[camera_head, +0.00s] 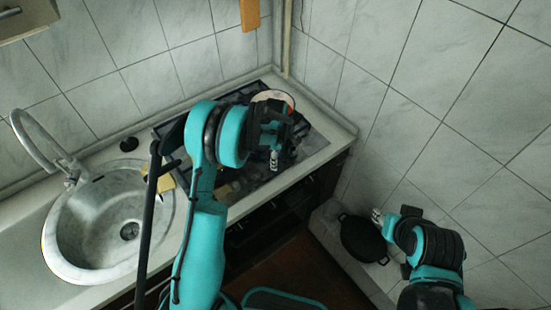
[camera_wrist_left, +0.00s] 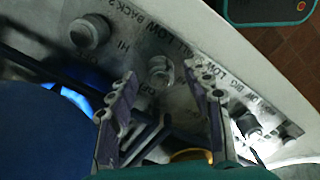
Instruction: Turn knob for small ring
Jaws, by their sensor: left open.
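The stove panel (camera_wrist_left: 125,55) fills much of the left wrist view, with printed labels. A grey knob (camera_wrist_left: 160,70) stands in the middle, by lettering that appears to end in "ALL LOW". My left gripper (camera_wrist_left: 163,75) is open, one finger on each side of this knob, with no visible grip on it; contact cannot be told. In the head view my left gripper (camera_head: 274,158) is over the stove's front and hides the knobs. My right gripper (camera_head: 378,219) is at the right, near a black pan; its finger opening is unclear.
Another knob (camera_wrist_left: 90,32) is at upper left and a dark knob (camera_wrist_left: 250,125) at right. Blue flame (camera_wrist_left: 75,98) glows by a blue rounded surface (camera_wrist_left: 40,135). A pot (camera_head: 273,97) stands at the stove's back. The black pan (camera_head: 362,238) sits lower right; a sink (camera_head: 105,225) is left.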

